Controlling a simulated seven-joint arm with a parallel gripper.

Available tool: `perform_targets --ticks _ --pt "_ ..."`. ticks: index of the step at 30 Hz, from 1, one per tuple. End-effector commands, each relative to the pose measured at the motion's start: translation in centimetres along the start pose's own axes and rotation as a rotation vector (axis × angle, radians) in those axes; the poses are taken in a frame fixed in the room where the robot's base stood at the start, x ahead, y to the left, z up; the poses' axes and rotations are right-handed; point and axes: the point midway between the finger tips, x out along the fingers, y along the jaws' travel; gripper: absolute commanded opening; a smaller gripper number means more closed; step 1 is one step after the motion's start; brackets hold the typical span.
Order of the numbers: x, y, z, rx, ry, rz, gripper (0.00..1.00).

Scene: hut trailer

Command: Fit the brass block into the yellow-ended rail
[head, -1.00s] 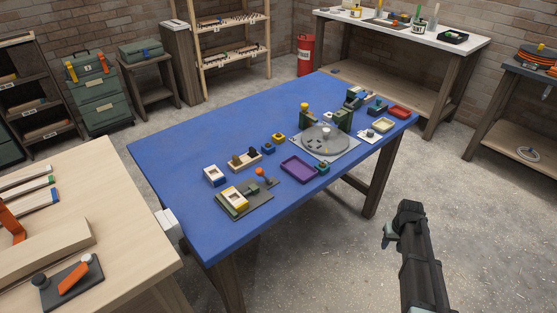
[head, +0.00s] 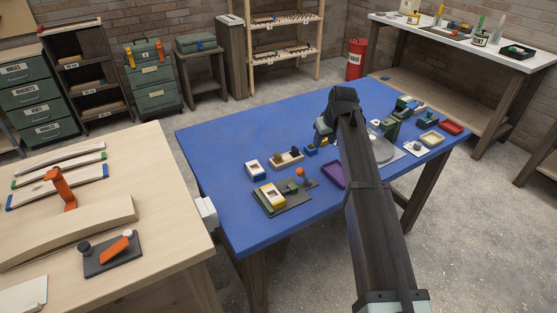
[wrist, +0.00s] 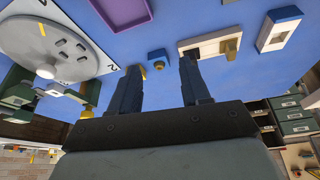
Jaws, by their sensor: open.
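My gripper (wrist: 160,72) is open and empty in the wrist view, its two dark fingers apart above the blue table. A brass-coloured block (wrist: 230,46) sits in a pale tray just right of the right finger. A pale, hollow piece with a yellow end (head: 270,195), which looks like the yellow-ended rail, sits on a dark green plate at the table's near left. A similar blue-ended piece (head: 254,167) stands behind it; it also shows in the wrist view (wrist: 279,28).
My arm hides part of the table's middle in the head view. A purple tray (wrist: 122,10) and a grey disc (wrist: 62,42) on a plate lie left in the wrist view. An orange-knobbed part (head: 301,172) stands beside the yellow-ended piece. The table's far left (head: 230,130) is clear.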

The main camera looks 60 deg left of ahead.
Motion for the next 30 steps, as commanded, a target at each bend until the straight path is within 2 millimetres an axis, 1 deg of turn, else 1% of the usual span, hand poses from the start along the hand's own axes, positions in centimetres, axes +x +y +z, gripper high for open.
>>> perform_targets --ticks 1,2,3,6,9,12,17,20,27,30 --pt "-0.4 -2.6 -1.5 -0.034 0.005 -0.020 0.47" --pt "-0.7 -3.9 -2.1 -0.051 0.007 -0.031 0.47" --pt "-1.0 -5.5 -2.8 -0.072 0.010 -0.043 0.47" --pt "-1.7 -8.7 -4.2 -0.112 0.018 -0.070 0.47" --pt "-2.1 -10.7 -4.9 -0.138 0.020 -0.086 0.47" --pt "-2.2 -11.5 -5.2 -0.149 0.021 -0.093 0.47" --pt "-1.2 -11.8 -5.3 -0.151 0.021 -0.095 0.47" --pt "0.1 -11.9 -5.3 -0.151 0.020 -0.095 0.47" --pt "4.2 -12.2 -5.3 -0.150 0.020 -0.095 0.47" --pt "5.5 -12.4 -5.4 -0.150 0.020 -0.095 0.47"
